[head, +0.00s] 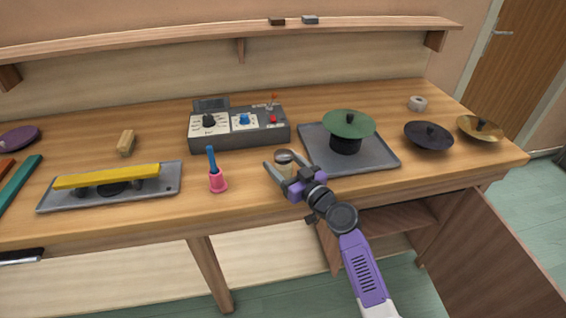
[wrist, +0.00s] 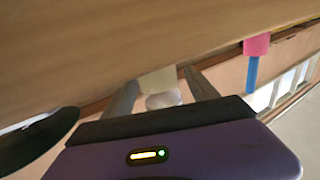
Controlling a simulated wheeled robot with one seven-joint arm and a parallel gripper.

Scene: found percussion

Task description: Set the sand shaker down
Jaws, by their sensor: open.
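A pink bell-like thing with a blue handle (head: 217,180) stands close left. A grey tray (head: 378,163) with a green disc (head: 348,124) on a dark stand lies right. A grey control box (head: 262,135) sits behind. A cabinet door (head: 500,245) hangs open below right.

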